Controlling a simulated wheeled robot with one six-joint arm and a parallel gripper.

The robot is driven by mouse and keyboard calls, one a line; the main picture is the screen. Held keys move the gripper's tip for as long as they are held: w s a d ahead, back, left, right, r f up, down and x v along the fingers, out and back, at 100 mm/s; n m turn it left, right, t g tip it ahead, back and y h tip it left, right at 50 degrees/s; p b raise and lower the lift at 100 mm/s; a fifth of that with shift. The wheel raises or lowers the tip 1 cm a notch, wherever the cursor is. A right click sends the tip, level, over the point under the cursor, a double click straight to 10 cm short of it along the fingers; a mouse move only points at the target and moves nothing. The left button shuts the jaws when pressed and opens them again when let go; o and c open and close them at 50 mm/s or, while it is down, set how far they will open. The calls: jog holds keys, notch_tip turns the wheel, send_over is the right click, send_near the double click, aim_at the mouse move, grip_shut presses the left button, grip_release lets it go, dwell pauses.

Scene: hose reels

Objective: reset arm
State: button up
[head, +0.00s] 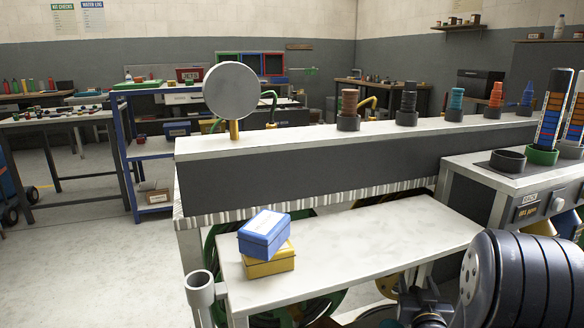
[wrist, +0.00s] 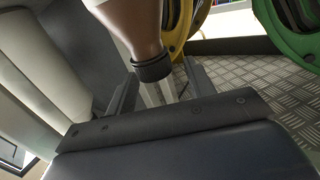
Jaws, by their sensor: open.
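My gripper (wrist: 160,76) shows in the wrist view with its two dark fingers apart, so it is open. A brown tapering piece with a black collar (wrist: 151,68) shows between and beyond the fingers. I cannot tell what it is or whether the fingers touch it. In the head view my dark arm fills the lower right corner, low beside the white bench, and the gripper's fingers cannot be made out there.
A blue box (head: 263,236) rests on a yellow box (head: 268,262) at the left of the low white bench (head: 385,235). A raised shelf (head: 320,138) runs behind it. In the wrist view, a yellow reel (wrist: 184,28) and green reel (wrist: 268,14) stand beyond the gripper.

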jog(key=shift+r, duration=0.55)
